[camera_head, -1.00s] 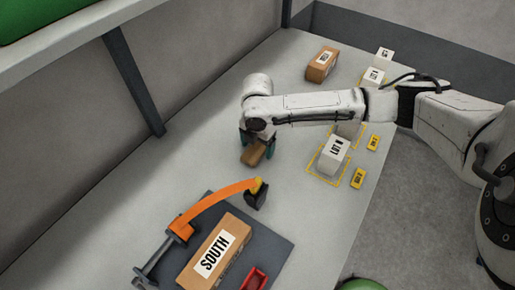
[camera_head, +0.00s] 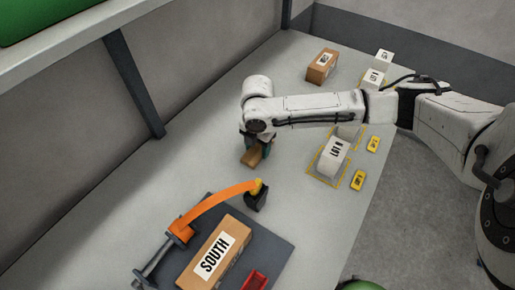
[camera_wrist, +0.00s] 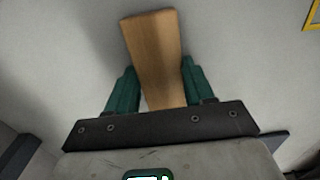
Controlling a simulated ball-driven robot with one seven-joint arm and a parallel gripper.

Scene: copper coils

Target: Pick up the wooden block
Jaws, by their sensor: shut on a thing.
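The wooden block (camera_head: 251,159) is a plain brown piece on the grey table, under the end of my arm in the head view. In the wrist view the block (camera_wrist: 153,48) runs lengthwise between the two green fingers and sticks out past their tips. My gripper (camera_head: 256,147) points down over it. In the wrist view my gripper (camera_wrist: 158,78) is shut on the block, one finger at each side. I cannot tell any gap between block and table. The arm's end hides the block's upper part in the head view.
An orange curved lever (camera_head: 215,204) with a black end stands close in front of the block. A white block (camera_head: 333,158) stands to the right. The table left of the block is clear.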

